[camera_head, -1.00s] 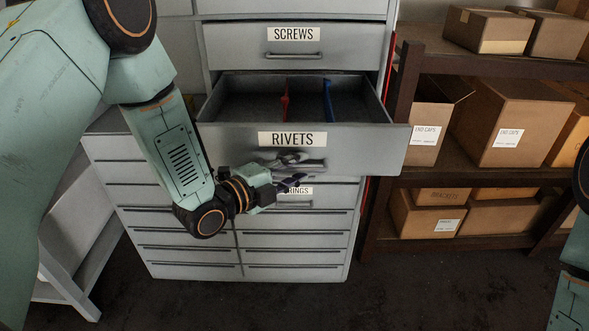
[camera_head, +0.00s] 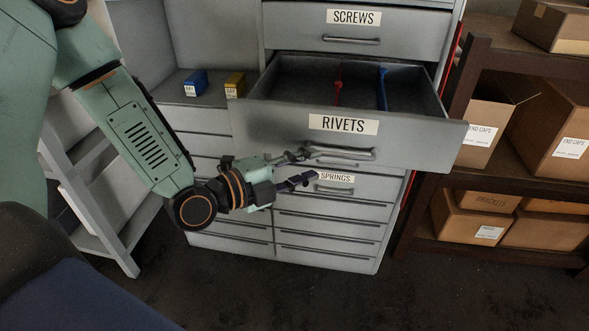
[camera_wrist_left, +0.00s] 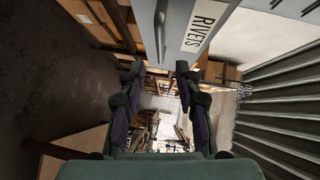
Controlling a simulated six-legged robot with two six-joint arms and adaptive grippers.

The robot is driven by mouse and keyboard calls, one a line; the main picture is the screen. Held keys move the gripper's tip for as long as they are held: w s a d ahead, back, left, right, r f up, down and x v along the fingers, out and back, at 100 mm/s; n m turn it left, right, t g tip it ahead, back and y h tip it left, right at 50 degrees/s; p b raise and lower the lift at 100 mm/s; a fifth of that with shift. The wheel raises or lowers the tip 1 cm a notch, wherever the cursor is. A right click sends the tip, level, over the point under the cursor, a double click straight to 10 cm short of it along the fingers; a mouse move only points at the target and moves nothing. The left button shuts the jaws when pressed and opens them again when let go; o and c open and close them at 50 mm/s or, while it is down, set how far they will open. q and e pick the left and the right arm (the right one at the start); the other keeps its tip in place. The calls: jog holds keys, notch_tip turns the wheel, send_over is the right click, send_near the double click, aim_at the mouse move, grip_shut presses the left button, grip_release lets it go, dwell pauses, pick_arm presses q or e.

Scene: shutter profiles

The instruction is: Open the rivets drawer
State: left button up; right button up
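The rivets drawer (camera_head: 420,143) is pulled well out of the grey cabinet in the head view. Its inside shows, with a red and a blue upright piece in it. Its bar handle (camera_head: 350,153) is on the front below the RIVETS label. My left gripper (camera_head: 298,168) is at the lower left of the handle, fingers apart, one near the handle's left end. Whether it touches cannot be told. In the left wrist view the fingers (camera_wrist_left: 157,88) are spread with nothing held between them, and the labelled drawer front (camera_wrist_left: 205,25) is above. My right gripper is not in view.
The screws drawer (camera_head: 415,42) above is shut, and so is the springs drawer (camera_head: 375,189) below. Blue (camera_head: 195,83) and yellow (camera_head: 235,84) bins stand on the cabinet ledge at left. A brown shelf with boxes (camera_head: 470,220) is close on the right. Dark floor is free in front.

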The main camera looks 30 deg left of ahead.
pick_arm(q)
jog(key=shift+v, duration=1.2)
jog(key=s+a+f+n+g+y+b, duration=0.1)
jog(key=s+f+n+g+y+b, duration=0.15)
jog(key=f+n, duration=0.7)
jog(key=s+f+n+g+y+b, duration=0.15)
jog(key=s+f+n+g, duration=0.25)
jog(key=f+n, duration=0.5)
jog(key=s+f+n+g+y+b, duration=0.4)
jog(key=s+f+g+b, duration=0.3)
jog(key=s+f, duration=1.2)
jog(key=s+g, duration=0.1)
jog(key=s, duration=0.1)
jog(key=shift+s, duration=0.4)
